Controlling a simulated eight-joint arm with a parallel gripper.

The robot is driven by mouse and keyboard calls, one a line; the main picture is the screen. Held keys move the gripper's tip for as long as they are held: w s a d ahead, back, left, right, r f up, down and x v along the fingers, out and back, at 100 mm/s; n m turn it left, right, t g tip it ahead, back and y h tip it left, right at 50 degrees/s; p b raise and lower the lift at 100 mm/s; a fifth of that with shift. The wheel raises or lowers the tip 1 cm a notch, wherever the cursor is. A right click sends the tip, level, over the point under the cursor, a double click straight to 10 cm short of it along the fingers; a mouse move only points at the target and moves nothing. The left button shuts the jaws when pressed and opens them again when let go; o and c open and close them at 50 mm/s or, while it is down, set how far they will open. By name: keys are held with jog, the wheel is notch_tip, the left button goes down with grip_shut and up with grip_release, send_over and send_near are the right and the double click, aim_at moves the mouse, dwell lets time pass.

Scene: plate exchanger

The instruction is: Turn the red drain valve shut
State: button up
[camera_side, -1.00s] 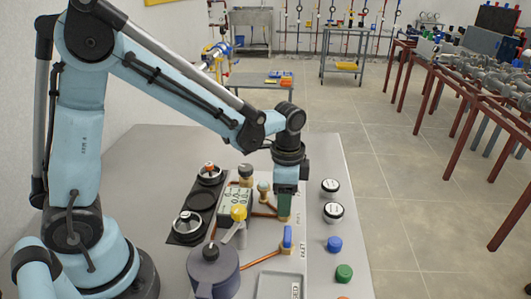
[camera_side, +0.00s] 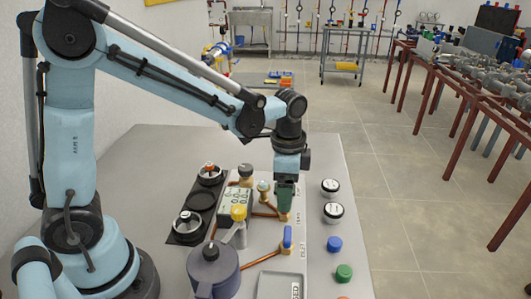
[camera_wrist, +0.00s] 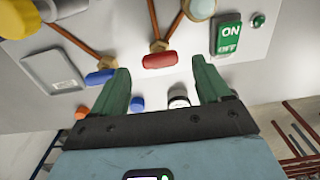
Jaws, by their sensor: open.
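The red drain valve handle (camera_wrist: 159,60) shows in the wrist view on a brass fitting with copper pipe. It lies crosswise, roughly level in the picture. My gripper (camera_wrist: 163,80) is open, with one green finger to each side of the handle and a gap on both sides. I see no contact with it. In the side view my gripper (camera_side: 285,209) points down over the panel, just beyond the blue valve, and the red handle is hidden or too small to make out there.
A blue valve handle (camera_wrist: 100,77) sits close to the left finger. An ON/OFF plate (camera_wrist: 228,38) is at upper right. A grey tray (camera_side: 280,285), a dark pot (camera_side: 213,268) and a yellow knob (camera_side: 239,212) stand nearby.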

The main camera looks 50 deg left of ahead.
notch_tip(320, 180, up, 10)
jog(key=shift+f, duration=0.25)
dwell(0.4)
jog(key=s+a+f+n+t, duration=0.2)
jog(key=s+a+n+t, duration=0.2)
jog(key=s+n+t, duration=0.3)
jog(key=shift+s+a+f+n, duration=0.25)
jog(key=shift+s+a+n, duration=0.15)
jog(key=shift+s+n, duration=0.5)
jog(key=shift+w, duration=0.25)
